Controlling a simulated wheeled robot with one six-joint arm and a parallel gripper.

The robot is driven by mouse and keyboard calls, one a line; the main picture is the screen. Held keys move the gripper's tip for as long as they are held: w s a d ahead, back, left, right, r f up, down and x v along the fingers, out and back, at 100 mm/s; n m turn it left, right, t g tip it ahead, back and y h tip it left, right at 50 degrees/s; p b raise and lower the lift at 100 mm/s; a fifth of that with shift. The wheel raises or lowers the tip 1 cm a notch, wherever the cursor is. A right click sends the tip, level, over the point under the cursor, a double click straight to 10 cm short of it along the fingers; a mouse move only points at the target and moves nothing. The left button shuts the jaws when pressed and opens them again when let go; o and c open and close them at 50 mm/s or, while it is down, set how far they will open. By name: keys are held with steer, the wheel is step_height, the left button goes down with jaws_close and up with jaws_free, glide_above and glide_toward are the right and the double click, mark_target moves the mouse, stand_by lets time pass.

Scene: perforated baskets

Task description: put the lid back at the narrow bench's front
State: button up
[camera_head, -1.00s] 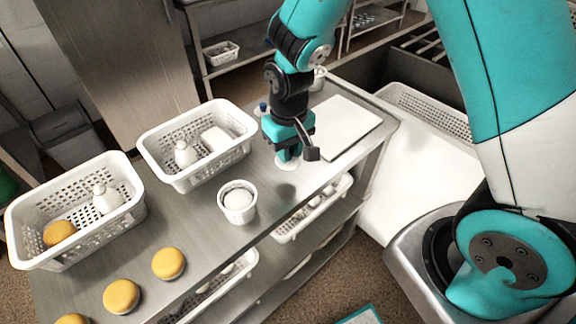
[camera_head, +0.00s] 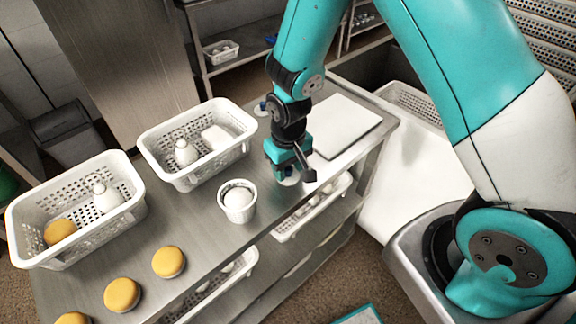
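A small pale round lid (camera_head: 289,181) with a blue knob is at the fingertips of my gripper (camera_head: 287,172), above or on the steel bench (camera_head: 206,232) near its front edge. The fingers close around the knob and hide part of the lid. I cannot tell whether the lid's underside touches the bench top. A similar blue-knobbed piece (camera_head: 263,108) stands farther back, beside the basket.
A white ramekin (camera_head: 238,203) with a round white item stands left of my gripper. Two perforated baskets (camera_head: 160,150) (camera_head: 135,225) stand at the back and left. Several yellow-topped rounds (camera_head: 169,262) line the front left. A white board (camera_head: 345,125) lies to the right.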

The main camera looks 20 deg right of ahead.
steer(key=shift+r, duration=0.1)
step_height(320, 180, up, 12)
steer(key=b, duration=0.1)
steer(key=s+a+r+n+y, duration=0.2)
steer(key=s+r, duration=0.4)
steer(key=s, duration=0.3)
steer(key=s+a+r+n+y, duration=0.2)
steer(key=s+r+n, duration=0.1)
steer(key=s+r, duration=0.4)
steer(key=s, duration=0.2)
steer(key=shift+s+a+r, duration=0.2)
steer(key=shift+s+a, duration=0.1)
steer(key=shift+a, duration=0.1)
steer(key=shift+d, duration=0.15)
